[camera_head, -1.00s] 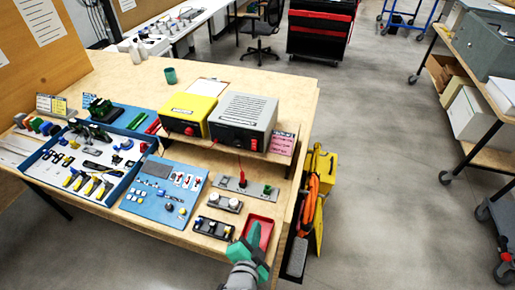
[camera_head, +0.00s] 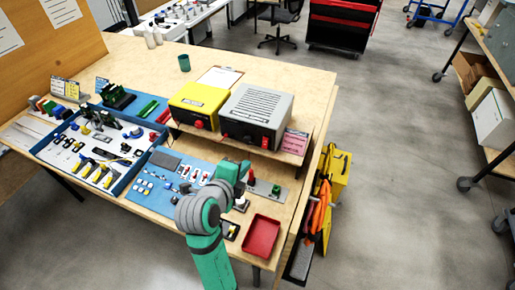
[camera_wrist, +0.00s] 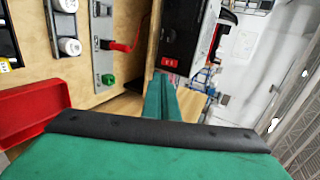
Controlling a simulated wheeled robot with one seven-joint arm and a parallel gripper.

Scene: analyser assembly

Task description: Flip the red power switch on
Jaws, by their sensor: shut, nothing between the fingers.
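A red rocker switch (camera_wrist: 169,62) sits on the dark front panel of the grey box (camera_head: 255,112); in the head view it is the red spot (camera_head: 265,142) low on that box's front. My gripper (camera_wrist: 162,82) is shut and empty, its green fingers pointing towards the switch in the wrist view and ending just short of it in the picture. The exact gap cannot be told. In the head view my gripper (camera_head: 243,169) is over the bench, in front of and below the grey box. The switch's on or off position is too small to read.
A yellow box (camera_head: 197,102) with a red knob stands left of the grey one. A red tray (camera_head: 261,237) lies at the bench's front edge.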

